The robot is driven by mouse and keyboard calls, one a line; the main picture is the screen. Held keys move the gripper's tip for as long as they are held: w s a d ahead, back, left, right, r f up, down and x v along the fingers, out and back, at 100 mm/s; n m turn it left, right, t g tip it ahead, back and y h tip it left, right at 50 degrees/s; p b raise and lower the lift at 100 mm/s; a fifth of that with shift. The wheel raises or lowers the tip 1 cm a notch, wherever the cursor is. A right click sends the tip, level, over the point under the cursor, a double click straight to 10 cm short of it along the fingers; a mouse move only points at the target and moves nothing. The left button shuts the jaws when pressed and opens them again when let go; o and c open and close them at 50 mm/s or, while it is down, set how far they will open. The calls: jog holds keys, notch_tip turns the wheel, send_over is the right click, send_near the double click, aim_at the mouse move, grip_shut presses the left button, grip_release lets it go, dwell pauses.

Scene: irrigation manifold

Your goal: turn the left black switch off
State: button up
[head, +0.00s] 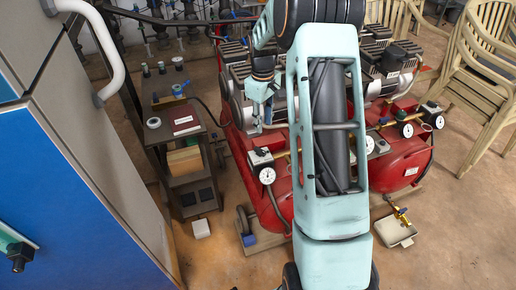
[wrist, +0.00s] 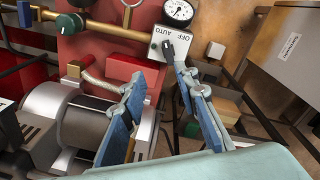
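The left black switch (wrist: 168,49) sits on a light grey box (wrist: 181,44) marked OFF and AUTO, below a round white gauge (wrist: 178,11) in the wrist view. I cannot tell clearly which mark the switch points to. In the head view the box (head: 261,157) with its black top stands at the front left of the red tanks. My gripper (wrist: 159,76) is open and empty, its blue-padded fingers apart. The right fingertip is close to the box's lower edge; contact cannot be told. In the head view my gripper (head: 262,119) is above and behind the box.
Red tanks (head: 405,172) carry motors and brass pipes. Another black-topped switch box (head: 430,108) and gauges are at the right. A small dark shelf (head: 190,180) stands left, beside a blue-and-grey cabinet (head: 75,190). Stacked beige chairs (head: 485,70) are at the right.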

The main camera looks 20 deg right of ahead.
aim_at(262, 151)
jog(key=f+b, duration=0.1)
jog(key=f, duration=0.7)
jog(key=f+b, duration=0.1)
jog(key=f, duration=0.3)
jog(key=shift+s+a+f+b, duration=0.1)
jog(key=shift+s+a+b, duration=0.15)
jog(key=shift+s+b, duration=0.1)
grip_shut()
